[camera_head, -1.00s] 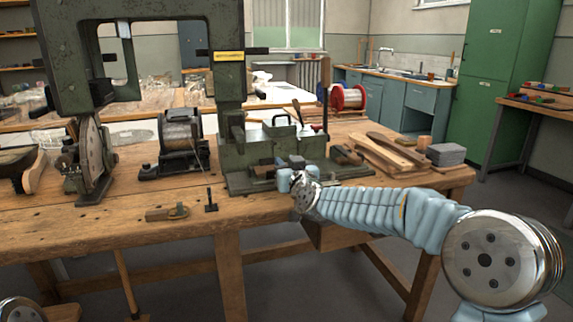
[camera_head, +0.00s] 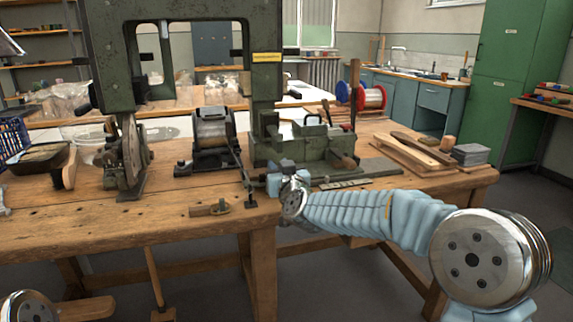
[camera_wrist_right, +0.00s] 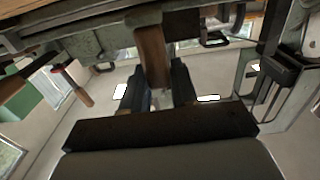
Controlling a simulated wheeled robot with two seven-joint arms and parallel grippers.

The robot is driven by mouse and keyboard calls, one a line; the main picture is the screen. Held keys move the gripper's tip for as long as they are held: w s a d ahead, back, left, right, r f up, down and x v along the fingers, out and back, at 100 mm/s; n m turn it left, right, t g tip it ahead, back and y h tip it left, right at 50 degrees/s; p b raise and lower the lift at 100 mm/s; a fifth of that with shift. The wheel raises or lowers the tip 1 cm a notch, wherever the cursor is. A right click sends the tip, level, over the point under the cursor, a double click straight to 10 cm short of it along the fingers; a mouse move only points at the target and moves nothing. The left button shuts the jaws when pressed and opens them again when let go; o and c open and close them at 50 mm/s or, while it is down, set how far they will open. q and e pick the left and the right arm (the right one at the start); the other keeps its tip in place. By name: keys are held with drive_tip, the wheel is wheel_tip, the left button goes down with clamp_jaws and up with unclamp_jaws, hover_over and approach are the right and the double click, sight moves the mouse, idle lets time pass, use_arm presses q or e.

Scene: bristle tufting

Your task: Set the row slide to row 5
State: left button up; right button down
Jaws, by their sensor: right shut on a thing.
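The green tufting machine (camera_head: 265,90) stands on the wooden bench, with its low bed (camera_head: 320,150) at the right. A flat strip with several marks (camera_head: 345,184) lies along the bed's front edge; I cannot tell which row is set. My right gripper (camera_head: 274,182) is at the left end of that front edge. In the right wrist view, its dark fingers (camera_wrist_right: 154,92) are closed on a brown, wooden-looking piece (camera_wrist_right: 151,52) below green metal. The head view does not show the grip clearly. Only a chrome joint of my left arm shows, bottom left; its gripper is out of frame.
A small wooden tool (camera_head: 210,210) lies near the bench's front edge. Boards (camera_head: 410,155) and a grey block (camera_head: 471,154) lie at right. The front-left bench top is mostly clear.

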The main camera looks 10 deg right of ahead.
drive_tip(key=shift+a, duration=0.3)
drive_tip(key=c, duration=1)
unclamp_jaws()
drive_tip(key=shift+a, duration=0.1)
drive_tip(key=shift+o, duration=0.2)
drive_tip(key=shift+s, duration=0.1)
drive_tip(key=shift+s, duration=0.3)
drive_tip(key=s+b, duration=0.1)
drive_tip(key=s, duration=1.2)
drive_tip(key=shift+d+b, duration=0.35)
